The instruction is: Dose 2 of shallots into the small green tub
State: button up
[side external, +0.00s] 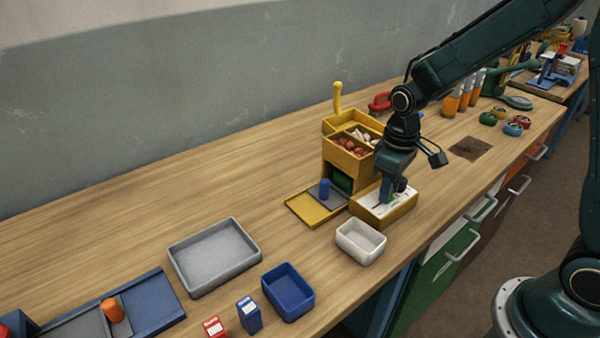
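A yellow dispenser (338,165) stands mid-bench, with an open top in compartments. Reddish round pieces (351,146) that may be shallots lie in one compartment, and whitish pieces (362,134) in another. A dark green part (342,180) shows in its lower opening; I cannot tell whether it is a tub. I make out no separate small green tub. My gripper (393,203) points down over a yellow-sided box with a white top (405,212), right of the dispenser. Its fingertips are small and partly hidden, so I cannot tell its opening or whether it touches the box.
A white tub (360,242), blue tub (287,291) and grey tray (214,257) stand nearer, with small red (214,327) and blue (249,315) boxes. Orange bottles (462,94) stand behind.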

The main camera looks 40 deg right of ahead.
aim_at(374, 208)
grip_shut()
jog(key=shift+a, duration=2.25)
grip_release()
jog(key=shift+r, duration=0.1)
